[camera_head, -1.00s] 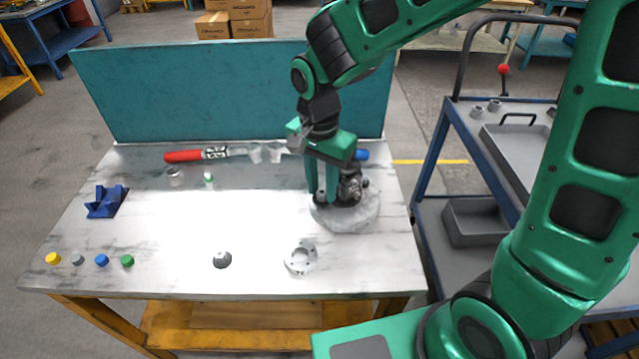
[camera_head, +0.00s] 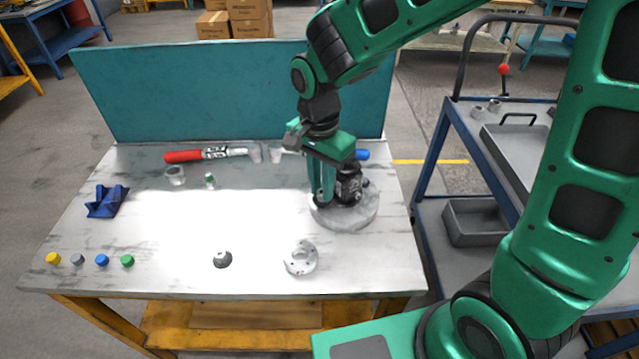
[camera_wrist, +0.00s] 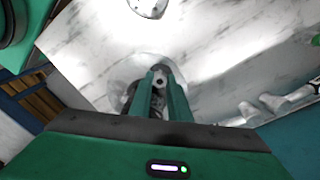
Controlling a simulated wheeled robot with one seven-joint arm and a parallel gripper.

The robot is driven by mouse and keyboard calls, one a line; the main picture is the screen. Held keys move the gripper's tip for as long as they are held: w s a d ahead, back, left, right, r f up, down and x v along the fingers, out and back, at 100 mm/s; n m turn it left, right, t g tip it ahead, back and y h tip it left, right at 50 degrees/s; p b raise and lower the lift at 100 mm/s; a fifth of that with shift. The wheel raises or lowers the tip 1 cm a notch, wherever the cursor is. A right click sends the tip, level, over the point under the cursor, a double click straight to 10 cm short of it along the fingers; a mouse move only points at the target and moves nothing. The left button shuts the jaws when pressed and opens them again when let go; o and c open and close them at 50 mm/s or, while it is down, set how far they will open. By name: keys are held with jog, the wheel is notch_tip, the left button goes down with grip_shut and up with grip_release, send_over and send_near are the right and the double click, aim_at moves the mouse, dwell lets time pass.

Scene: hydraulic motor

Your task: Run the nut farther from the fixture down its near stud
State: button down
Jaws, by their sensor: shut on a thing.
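The dark hydraulic motor (camera_head: 349,184) stands on a round pale fixture disc (camera_head: 357,216) at the right of the bench. My gripper (camera_head: 323,200) points down on the motor's left side, its fingers low over the disc. In the wrist view, my gripper (camera_wrist: 160,80) is shut on a small round grey piece with a dark centre, seemingly the nut (camera_wrist: 159,82). The stud is hidden by the fingers and the nut. I cannot make out the other nut. The motor is mostly behind the fingers in the wrist view.
A blue cradle (camera_head: 106,202) and several coloured caps are at left. The bench middle is clear.

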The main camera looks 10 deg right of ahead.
jog(key=m, duration=0.4)
jog(key=shift+m, duration=0.3)
jog(key=m, duration=0.4)
jog(key=shift+d+f+m, duration=0.1)
jog(key=shift+m, duration=0.2)
jog(key=shift+s, duration=0.1)
jog(key=c, duration=1.9)
grip_release()
jog(key=shift+o, duration=0.2)
